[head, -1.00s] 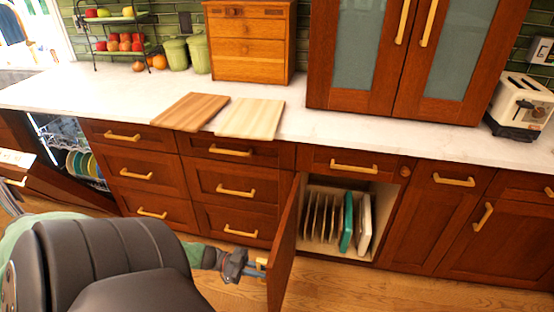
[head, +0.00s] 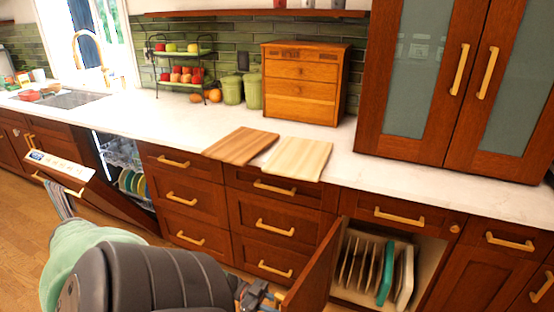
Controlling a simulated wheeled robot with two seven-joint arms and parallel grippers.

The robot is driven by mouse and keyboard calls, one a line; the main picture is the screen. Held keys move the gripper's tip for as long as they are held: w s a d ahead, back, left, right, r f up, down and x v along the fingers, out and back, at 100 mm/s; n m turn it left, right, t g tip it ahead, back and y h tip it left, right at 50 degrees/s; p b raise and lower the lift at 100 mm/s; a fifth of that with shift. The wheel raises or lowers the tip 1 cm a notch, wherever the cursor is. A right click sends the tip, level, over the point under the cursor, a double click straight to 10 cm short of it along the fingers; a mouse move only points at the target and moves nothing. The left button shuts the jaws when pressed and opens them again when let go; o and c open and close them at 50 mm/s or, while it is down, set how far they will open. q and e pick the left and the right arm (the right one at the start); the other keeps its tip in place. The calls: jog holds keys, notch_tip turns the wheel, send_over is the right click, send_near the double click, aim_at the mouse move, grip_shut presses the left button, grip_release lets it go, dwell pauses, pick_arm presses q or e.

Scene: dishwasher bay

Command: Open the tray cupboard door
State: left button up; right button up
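The tray cupboard door (head: 312,275) stands swung well open toward me, at the lower right of the middle in the head view. Behind it the cupboard (head: 345,293) shows several upright trays, one teal (head: 386,274) and one white (head: 404,278). My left gripper (head: 268,297) is at the bottom edge of the view, at the gold handle (head: 276,293) on the door's outer face. My own arm covers part of it, and whether its fingers are closed on the handle is unclear. My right gripper is not in view.
The dishwasher door (head: 110,195) hangs open at the left, with plates (head: 132,182) inside. Two cutting boards (head: 241,146) (head: 298,158) lie on the white counter (head: 350,172). Closed drawers (head: 262,222) are left of the cupboard. Bare floor shows at the lower left.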

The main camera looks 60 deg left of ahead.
pick_arm(q)
jog(key=shift+o, duration=0.6)
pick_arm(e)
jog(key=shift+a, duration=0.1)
